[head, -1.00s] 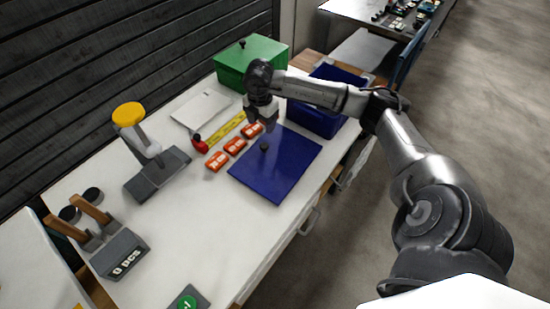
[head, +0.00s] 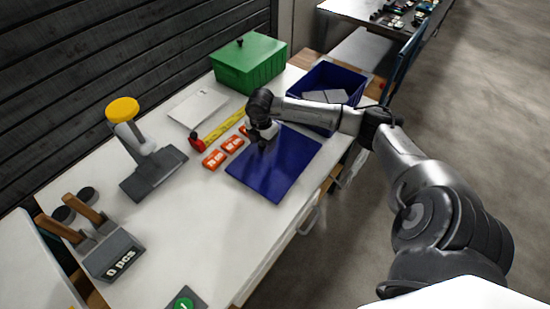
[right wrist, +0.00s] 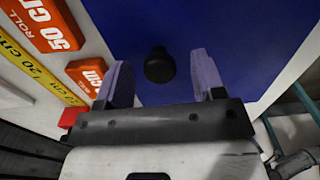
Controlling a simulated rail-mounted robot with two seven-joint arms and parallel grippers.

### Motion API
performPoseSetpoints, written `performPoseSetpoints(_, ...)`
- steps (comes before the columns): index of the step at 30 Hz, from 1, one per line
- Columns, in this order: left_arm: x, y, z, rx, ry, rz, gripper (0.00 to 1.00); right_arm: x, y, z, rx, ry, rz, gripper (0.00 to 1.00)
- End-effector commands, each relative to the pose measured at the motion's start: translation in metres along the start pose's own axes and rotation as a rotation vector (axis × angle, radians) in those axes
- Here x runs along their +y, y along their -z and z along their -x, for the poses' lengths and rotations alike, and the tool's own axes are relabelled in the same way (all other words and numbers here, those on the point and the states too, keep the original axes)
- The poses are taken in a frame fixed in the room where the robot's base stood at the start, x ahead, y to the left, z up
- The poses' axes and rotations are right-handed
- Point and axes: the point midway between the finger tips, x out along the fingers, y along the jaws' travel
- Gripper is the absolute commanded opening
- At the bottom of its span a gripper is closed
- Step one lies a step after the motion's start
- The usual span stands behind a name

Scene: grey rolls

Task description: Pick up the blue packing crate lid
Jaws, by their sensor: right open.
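The blue packing crate lid (head: 280,168) lies flat on the white workbench. It also fills much of the right wrist view (right wrist: 220,40), with its black knob (right wrist: 159,65) upright on top. My right gripper (head: 265,138) is low over the far-left part of the lid and hides the knob in the head view. In the right wrist view the two fingers of my right gripper (right wrist: 160,80) are apart, with the knob between and slightly beyond their tips, and nothing is held. My left gripper is not in view.
An open blue crate (head: 345,82) with pale items inside stands behind the lid. A green lidded box (head: 250,68) stands at the back. Orange roll labels (head: 214,159) and a yellow ruler (head: 222,130) lie left of the lid. A stand (head: 150,165) is farther left.

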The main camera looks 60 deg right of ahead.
Motion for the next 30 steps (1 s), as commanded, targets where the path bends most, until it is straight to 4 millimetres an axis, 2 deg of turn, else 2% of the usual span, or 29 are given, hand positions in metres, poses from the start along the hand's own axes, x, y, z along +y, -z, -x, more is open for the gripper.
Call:
performPoseSetpoints(3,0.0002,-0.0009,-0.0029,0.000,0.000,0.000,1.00,-0.0002,-0.0001,-0.0111,-0.001,0.000,0.001,0.62)
performPoseSetpoints(9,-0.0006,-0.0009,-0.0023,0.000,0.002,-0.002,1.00,-0.0001,-0.0001,-0.0110,-0.001,-0.001,0.001,0.62)
performPoseSetpoints(27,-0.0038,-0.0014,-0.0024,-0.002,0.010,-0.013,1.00,0.0000,-0.0001,-0.0107,-0.001,-0.001,0.001,0.06)
performPoseSetpoints(30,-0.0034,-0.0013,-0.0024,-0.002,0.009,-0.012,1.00,0.0001,-0.0002,-0.0104,-0.001,-0.001,0.001,0.06)
